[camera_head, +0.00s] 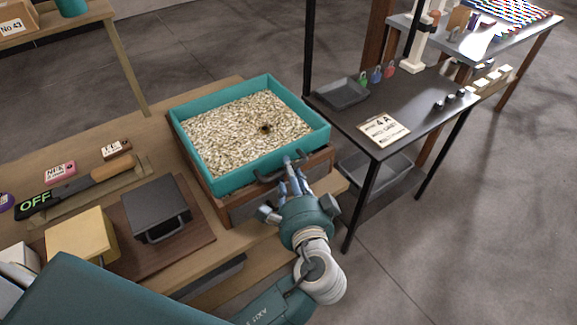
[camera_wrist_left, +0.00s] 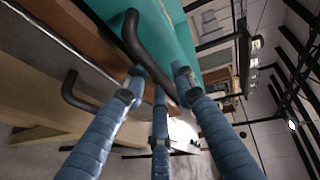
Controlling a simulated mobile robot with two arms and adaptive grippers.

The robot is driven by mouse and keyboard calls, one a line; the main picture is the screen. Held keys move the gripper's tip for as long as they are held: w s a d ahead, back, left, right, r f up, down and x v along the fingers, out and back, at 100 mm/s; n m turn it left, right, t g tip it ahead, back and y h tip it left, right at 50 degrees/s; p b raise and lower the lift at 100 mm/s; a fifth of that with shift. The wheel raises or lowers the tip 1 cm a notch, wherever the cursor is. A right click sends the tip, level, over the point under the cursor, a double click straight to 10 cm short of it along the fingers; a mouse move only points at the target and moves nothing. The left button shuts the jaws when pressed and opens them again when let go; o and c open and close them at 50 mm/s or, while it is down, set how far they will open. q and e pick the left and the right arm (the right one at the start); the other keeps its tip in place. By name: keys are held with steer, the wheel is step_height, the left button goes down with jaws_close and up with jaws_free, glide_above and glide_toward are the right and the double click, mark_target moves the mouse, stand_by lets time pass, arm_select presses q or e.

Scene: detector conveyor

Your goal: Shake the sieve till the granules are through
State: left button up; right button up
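The sieve (camera_head: 185,150) is a teal, square-walled box on a wooden base on the bench. Pale granules (camera_head: 245,125) cover its floor, with a small dark spot right of the middle. A dark bar handle (camera_head: 270,176) is on its front side; it also shows in the left wrist view (camera_wrist_left: 133,38). My left gripper (camera_head: 290,165) is at this handle, its blue fingers straight and spread, tips apart. In the wrist view the handle runs between the fingertips (camera_wrist_left: 158,82); I cannot tell whether they touch it. My right gripper is not in view.
A black table (camera_head: 430,115) with a grey tray (camera_head: 342,93) and a sign stands to the right. The base's drawer front is below the sieve.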

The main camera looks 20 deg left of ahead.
mark_target(277, 160)
arm_select(q)
steer(key=shift+w+a+f, duration=0.1)
steer(key=shift+w+a, duration=0.15)
steer(key=shift+w, duration=0.25)
jaws_close()
steer(key=w+a, duration=0.1)
steer(key=a, duration=0.1)
steer(key=w+a+p, duration=0.1)
steer(key=w+a, duration=0.1)
steer(key=shift+w+a, duration=0.15)
steer(key=shift+a, duration=0.1)
steer(key=shift+d, duration=0.1)
jaws_free()
